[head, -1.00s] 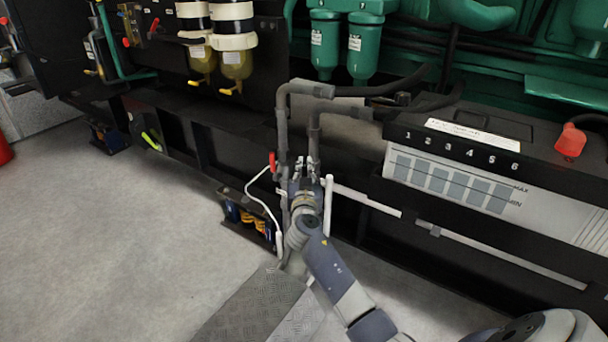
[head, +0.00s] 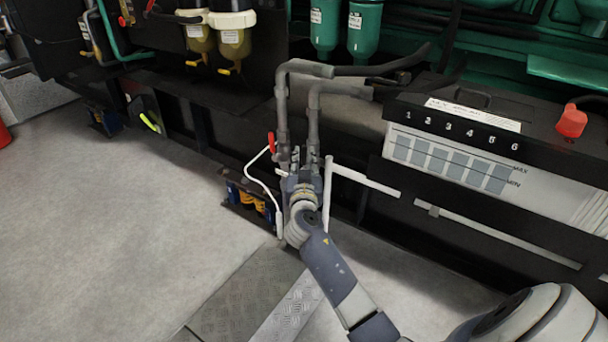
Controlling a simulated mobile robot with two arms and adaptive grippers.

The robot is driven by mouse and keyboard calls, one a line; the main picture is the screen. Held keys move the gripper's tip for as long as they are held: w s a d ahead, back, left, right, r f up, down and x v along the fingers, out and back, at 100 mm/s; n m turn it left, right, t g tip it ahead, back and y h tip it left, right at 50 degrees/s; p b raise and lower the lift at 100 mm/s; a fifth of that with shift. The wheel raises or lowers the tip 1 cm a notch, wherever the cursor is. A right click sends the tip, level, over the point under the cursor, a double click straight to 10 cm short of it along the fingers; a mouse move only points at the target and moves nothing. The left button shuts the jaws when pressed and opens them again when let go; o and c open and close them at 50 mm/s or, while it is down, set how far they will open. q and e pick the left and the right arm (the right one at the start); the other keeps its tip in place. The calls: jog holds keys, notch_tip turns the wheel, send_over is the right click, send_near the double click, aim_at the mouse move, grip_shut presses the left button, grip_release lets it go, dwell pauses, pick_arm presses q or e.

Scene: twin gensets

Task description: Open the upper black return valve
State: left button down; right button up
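Two grey vertical pipes, a left one (head: 282,112) and a right one (head: 314,118), bend to the right at the top and run down in front of the black frame. A red lever (head: 271,142) sits beside the left pipe. My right gripper (head: 304,160) is at the lower ends of these pipes, its arm coming in from below right. Small light finger parts show at the pipes, but whether they are open or shut is unclear. I cannot make out the upper black return valve; my gripper hides part of this spot. My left gripper is not in view.
A battery (head: 450,165) numbered 1 to 6 stands to the right. White pipes (head: 375,182) run low beside my arm, and a thin white hose (head: 262,186) hangs left of it. Yellow-bottomed filters (head: 233,50) are upper left. The grey floor (head: 120,230) at left is clear.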

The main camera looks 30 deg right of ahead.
jog(key=v, duration=0.7)
jog(key=shift+s, duration=0.2)
jog(key=shift+a, duration=0.15)
